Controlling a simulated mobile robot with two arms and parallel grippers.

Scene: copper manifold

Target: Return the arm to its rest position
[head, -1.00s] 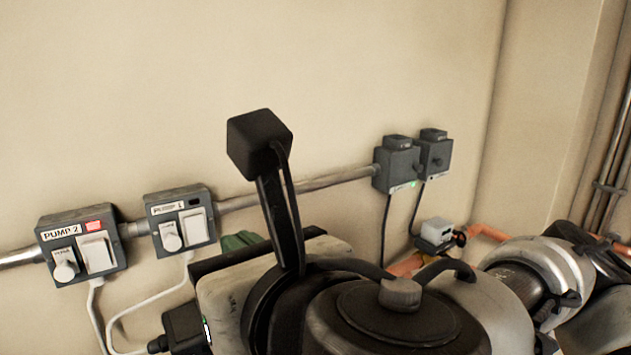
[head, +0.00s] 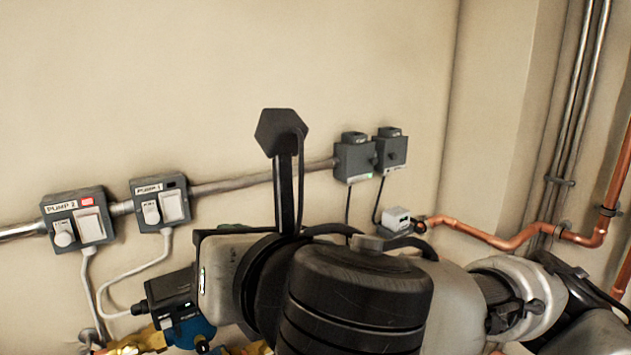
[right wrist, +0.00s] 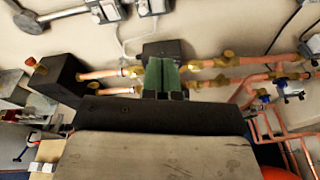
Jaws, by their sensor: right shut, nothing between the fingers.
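My right arm (head: 355,300), with grey and black links, fills the lower middle and lower right of the head view. My right gripper (right wrist: 161,64) shows in the right wrist view as two green fingers side by side, shut with nothing between them. Copper pipes with brass fittings lie beyond the fingers in that view. In the head view the arm hides most of this gripper; only a bit of green shows behind it. My left gripper is in neither view.
The PUMP 2 box (head: 78,217), with a red light, and the PUMP 1 box (head: 160,201) are on the wall. Two grey boxes (head: 370,154) are farther right. A copper pipe (head: 490,237) runs at right. The upper wall is clear.

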